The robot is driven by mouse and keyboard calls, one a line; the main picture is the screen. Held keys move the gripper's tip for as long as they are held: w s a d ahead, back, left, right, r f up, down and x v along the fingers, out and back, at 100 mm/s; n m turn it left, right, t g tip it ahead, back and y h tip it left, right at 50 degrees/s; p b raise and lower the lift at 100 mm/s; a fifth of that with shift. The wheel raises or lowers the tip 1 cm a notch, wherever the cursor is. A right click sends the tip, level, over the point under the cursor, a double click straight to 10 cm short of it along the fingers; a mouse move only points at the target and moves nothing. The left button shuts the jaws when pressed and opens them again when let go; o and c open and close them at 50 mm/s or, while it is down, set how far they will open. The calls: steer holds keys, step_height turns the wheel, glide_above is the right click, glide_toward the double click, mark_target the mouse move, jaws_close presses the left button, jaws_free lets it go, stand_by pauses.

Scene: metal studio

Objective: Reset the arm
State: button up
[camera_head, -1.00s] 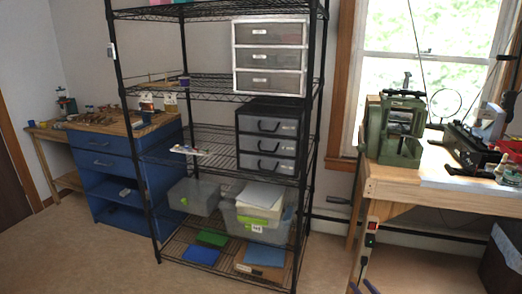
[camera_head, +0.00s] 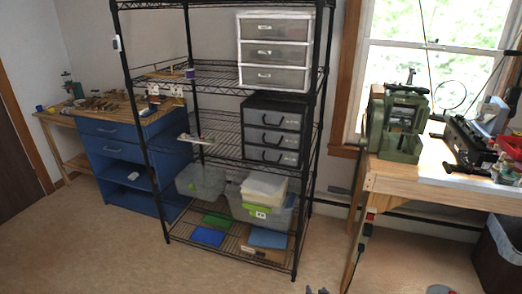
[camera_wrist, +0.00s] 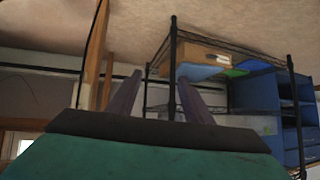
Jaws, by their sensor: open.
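In the wrist view my gripper (camera_wrist: 158,88) shows as two dark fingers spread apart, with empty space between them. Its green and dark body fills the bottom of that view. The wrist view is upside down, with the floor at the top. The fingers point towards the black wire shelf (camera_wrist: 172,70) and touch nothing that I can see. In the head view only small dark tips, seemingly of my gripper (camera_head: 316,290), show at the bottom edge. The rest of the arm is mostly out of frame.
The black wire shelf (camera_head: 186,80) holds drawer units and bins. A blue cabinet (camera_head: 113,150) stands left of it. A wooden workbench (camera_head: 400,180) with a green machine (camera_head: 397,125) stands at the right, a dark bin (camera_head: 503,255) beneath it. Floor (camera_head: 110,250) in front is clear.

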steer(key=s+a+g, duration=0.2)
steer(key=s+g, duration=0.3)
steer(key=s, duration=0.7)
steer(key=s+a+n+g+p, duration=0.1)
steer(key=s+g, duration=0.4)
steer(key=s, duration=0.8)
steer(key=s+a+f+g, duration=0.1)
steer(key=s+a+g, duration=0.2)
steer(key=s, duration=0.9)
steer(key=g, duration=0.2)
steer(key=shift+s+a+n+g+y+p, duration=0.2)
steer(key=shift+a+n+g+y+p, duration=0.1)
steer(key=shift+a+g+p, duration=0.1)
steer(key=shift+f, duration=0.1)
steer(key=c, duration=0.4)
steer(key=shift+d, duration=0.1)
